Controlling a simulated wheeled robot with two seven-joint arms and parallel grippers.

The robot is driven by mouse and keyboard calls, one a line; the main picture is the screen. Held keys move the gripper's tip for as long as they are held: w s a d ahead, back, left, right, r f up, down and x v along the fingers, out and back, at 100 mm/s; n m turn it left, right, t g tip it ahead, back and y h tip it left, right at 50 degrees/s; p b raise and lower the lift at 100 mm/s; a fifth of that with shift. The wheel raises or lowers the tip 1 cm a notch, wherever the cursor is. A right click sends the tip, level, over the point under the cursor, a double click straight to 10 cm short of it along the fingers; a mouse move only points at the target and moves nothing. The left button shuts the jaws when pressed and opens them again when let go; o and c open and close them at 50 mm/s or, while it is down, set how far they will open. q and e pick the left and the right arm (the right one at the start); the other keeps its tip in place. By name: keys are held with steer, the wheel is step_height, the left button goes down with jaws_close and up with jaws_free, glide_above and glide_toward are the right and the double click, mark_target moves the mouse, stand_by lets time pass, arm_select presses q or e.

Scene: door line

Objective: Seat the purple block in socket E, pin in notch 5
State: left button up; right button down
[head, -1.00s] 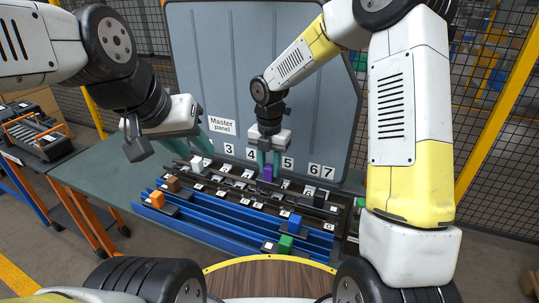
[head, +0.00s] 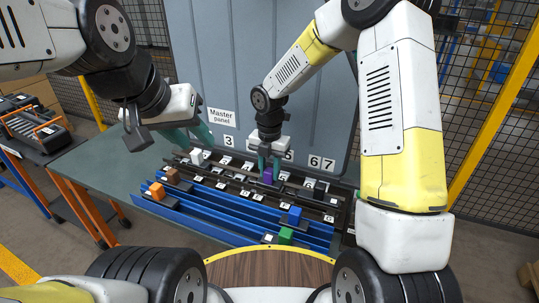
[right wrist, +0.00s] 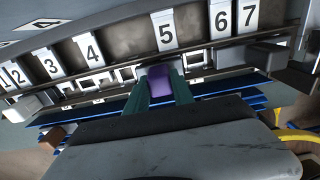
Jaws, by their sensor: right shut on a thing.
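The purple block (head: 267,176) is between the teal fingers of my right gripper (head: 269,166), which is shut on it. In the right wrist view the purple block (right wrist: 160,81) sits between the two fingers, just below the number 5 plate (right wrist: 166,31). In the head view it is at the dark socket rail (head: 235,184) in front of the panel. Its pin and underside are hidden, so I cannot tell whether it is in a socket. The socket letters are too small to read surely. My left gripper (head: 190,136) is empty, fingers apart, above the left end of the rails.
Orange (head: 157,191), blue (head: 295,215) and green (head: 286,236) blocks are on the blue rails (head: 225,214) in front. The green table (head: 110,165) is bare at the left.

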steer(key=shift+f, duration=0.2)
steer(key=c, duration=1)
jaws_free()
step_height(320, 180, up, 8)
steer(key=shift+f, duration=0.1)
